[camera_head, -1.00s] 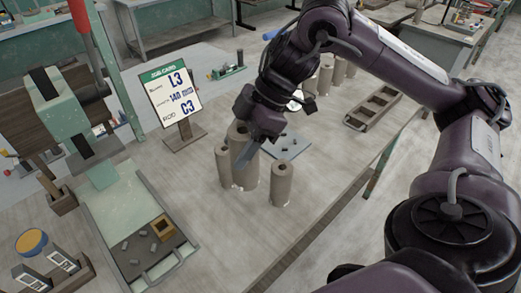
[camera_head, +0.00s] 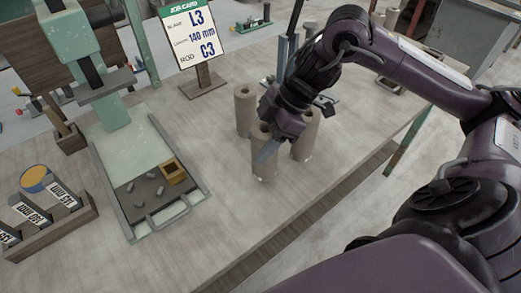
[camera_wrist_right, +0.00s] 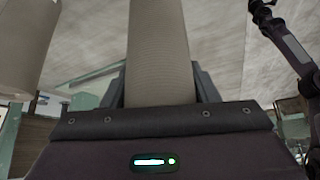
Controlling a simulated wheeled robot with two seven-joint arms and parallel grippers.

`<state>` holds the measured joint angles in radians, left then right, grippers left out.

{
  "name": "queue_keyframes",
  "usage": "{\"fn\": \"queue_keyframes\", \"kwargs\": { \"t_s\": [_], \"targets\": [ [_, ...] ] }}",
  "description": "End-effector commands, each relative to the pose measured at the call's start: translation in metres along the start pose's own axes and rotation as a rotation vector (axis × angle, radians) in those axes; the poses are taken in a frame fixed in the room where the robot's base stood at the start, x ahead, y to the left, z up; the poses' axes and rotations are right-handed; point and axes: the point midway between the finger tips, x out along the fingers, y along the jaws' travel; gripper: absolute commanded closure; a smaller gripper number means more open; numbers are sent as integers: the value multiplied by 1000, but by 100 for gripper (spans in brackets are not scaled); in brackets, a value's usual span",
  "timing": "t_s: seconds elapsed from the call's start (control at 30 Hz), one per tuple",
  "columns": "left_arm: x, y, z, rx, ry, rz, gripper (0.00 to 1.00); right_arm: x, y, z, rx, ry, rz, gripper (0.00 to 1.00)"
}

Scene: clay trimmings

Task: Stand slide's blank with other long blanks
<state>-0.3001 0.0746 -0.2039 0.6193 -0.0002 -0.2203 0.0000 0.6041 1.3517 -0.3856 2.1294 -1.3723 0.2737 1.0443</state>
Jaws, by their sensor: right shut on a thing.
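My right gripper (camera_head: 266,150) is shut on a long grey-beige clay blank (camera_head: 264,168), upright at the front of a small group. In the wrist view the held blank (camera_wrist_right: 158,55) stands between the fingers. I cannot tell whether its base touches the table. One long blank (camera_head: 244,108) stands behind it to the left, another (camera_head: 307,135) to the right. Part of a blank (camera_wrist_right: 22,45) also shows at the wrist view's left. The pale green slide (camera_head: 135,150) holds no long blank, only a dark plate with trimmings and a small wooden block (camera_head: 173,172). My left gripper is out of view.
A job card (camera_head: 195,32) reading L3, 140 mm, C3 stands behind the slide. A wooden rack (camera_head: 60,233) with labelled length pieces is at the lower left. More cylinders (camera_head: 391,19) stand far back. The table between slide and blanks is clear.

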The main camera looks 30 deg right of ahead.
Motion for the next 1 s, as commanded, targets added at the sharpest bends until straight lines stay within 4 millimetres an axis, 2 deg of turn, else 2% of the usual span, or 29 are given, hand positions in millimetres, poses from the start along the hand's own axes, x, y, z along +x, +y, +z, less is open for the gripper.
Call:
{"fn": "queue_keyframes", "kwargs": {
  "t_s": [0.1,0.2,0.6,0.63,0.8,1.0],
  "targets": [
    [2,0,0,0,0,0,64,16,0,10,1,0,-3,88],
    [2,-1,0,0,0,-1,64,23,0,14,0,2,0,88],
    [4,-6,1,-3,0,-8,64,27,0,17,-1,2,0,88],
    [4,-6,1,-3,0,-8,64,27,0,18,0,0,-2,43],
    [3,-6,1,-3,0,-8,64,27,0,17,0,0,-2,24],
    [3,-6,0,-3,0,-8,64,27,0,17,0,0,-2,24]
  ]
}}
